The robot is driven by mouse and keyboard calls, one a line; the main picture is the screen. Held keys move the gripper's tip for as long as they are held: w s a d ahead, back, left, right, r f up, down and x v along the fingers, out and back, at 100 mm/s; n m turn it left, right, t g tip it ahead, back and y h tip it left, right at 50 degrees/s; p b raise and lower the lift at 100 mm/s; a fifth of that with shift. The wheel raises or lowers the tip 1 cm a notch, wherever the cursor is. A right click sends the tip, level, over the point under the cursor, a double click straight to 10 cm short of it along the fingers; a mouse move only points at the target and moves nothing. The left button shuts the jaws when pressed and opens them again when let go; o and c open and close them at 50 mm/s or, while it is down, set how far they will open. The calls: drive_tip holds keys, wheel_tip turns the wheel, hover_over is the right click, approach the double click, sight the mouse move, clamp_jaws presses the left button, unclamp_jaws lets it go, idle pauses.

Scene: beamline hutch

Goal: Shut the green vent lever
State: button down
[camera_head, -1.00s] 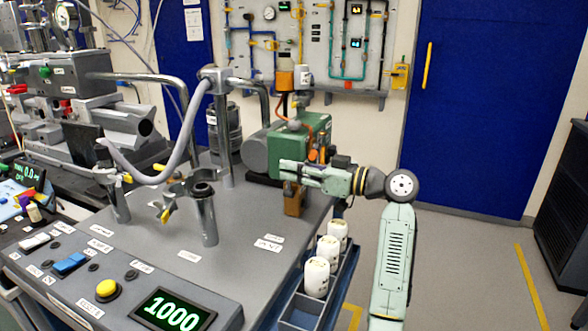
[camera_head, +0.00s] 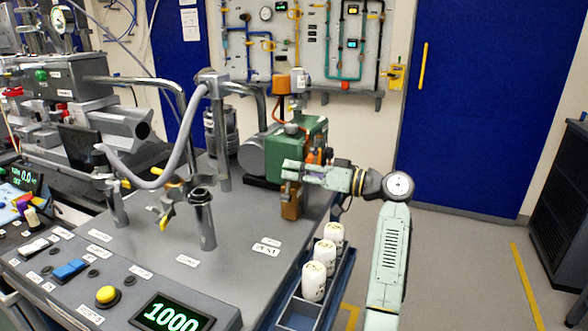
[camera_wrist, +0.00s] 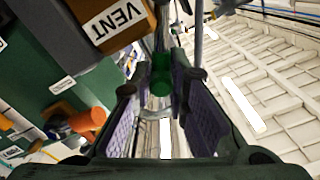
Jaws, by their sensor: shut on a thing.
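In the wrist view the green vent lever (camera_wrist: 161,82) shows as a green knob on a metal stem. It lies between the fingertips of my gripper (camera_wrist: 160,92), which is shut on it. The stem runs up beside a brown block (camera_wrist: 137,37) with a white VENT label (camera_wrist: 115,20). In the head view my gripper (camera_head: 289,171) reaches in from the right, in front of the green pump (camera_head: 312,132) and just above the brown block (camera_head: 291,203). The lever itself is hidden there behind the fingers.
White canisters (camera_head: 313,281) stand in a blue-grey tray (camera_head: 301,314) along the bench's right edge, below my arm. A metal post (camera_head: 202,222) and curved pipes stand left of the pump. The floor on the right is clear up to the blue door (camera_head: 470,100).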

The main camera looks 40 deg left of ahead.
drive_tip(key=shift+w+f+m, duration=0.25)
drive_tip(key=shift+w+m, duration=0.15)
drive_tip(key=shift+m, duration=0.3)
drive_tip(key=c, duration=1.5)
unclamp_jaws()
drive_tip(key=shift+c, duration=0.2)
